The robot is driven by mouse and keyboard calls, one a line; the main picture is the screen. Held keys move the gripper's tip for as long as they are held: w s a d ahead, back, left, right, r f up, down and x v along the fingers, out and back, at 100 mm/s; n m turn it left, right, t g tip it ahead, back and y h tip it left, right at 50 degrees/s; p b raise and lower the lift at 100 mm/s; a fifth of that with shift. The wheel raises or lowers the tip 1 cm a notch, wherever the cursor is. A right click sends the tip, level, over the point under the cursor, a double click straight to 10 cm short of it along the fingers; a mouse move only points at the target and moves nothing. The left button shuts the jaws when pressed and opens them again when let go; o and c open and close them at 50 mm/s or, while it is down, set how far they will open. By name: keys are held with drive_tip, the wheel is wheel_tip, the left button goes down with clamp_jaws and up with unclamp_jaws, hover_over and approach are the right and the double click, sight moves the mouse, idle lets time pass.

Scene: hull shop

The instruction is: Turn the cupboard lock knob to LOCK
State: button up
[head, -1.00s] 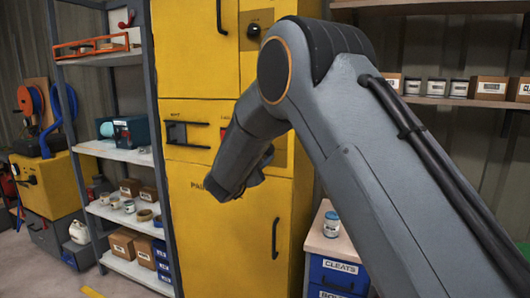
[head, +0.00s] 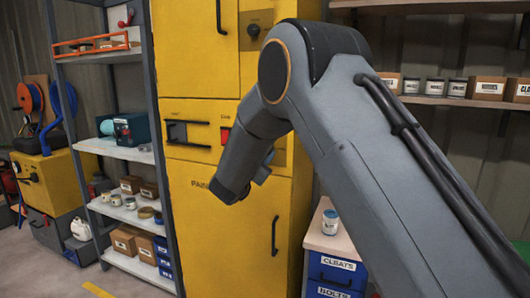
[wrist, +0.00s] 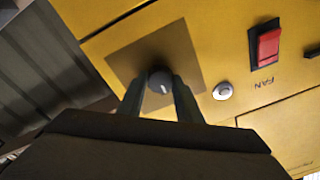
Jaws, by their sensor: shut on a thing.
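The yellow cupboard (head: 225,240) stands in the middle of the head view. A pale mark shows on the knob's face, but no LOCK lettering can be read. My gripper (wrist: 160,90) has one finger on each side of the knob and is shut on it. In the head view my arm hides this knob and my fingertips. Another dark knob (head: 253,30) is on the cupboard's upper part.
A red FAN switch (wrist: 268,45) and a round silver button (wrist: 223,91) are beside the plate. Shelving (head: 115,150) stands left of the cupboard. A drawer unit (head: 335,270) with a jar (head: 330,223) on top stands to the right.

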idle(0.3)
drive_tip(key=o, duration=1)
drive_tip(key=shift+o, duration=0.2)
drive_tip(key=shift+s+a, duration=0.1)
drive_tip(key=shift+s, duration=0.05)
drive_tip(key=b+v, duration=0.2)
drive_tip(key=v, duration=0.5)
drive_tip(key=shift+s, duration=0.25)
drive_tip(key=shift+f, duration=0.1)
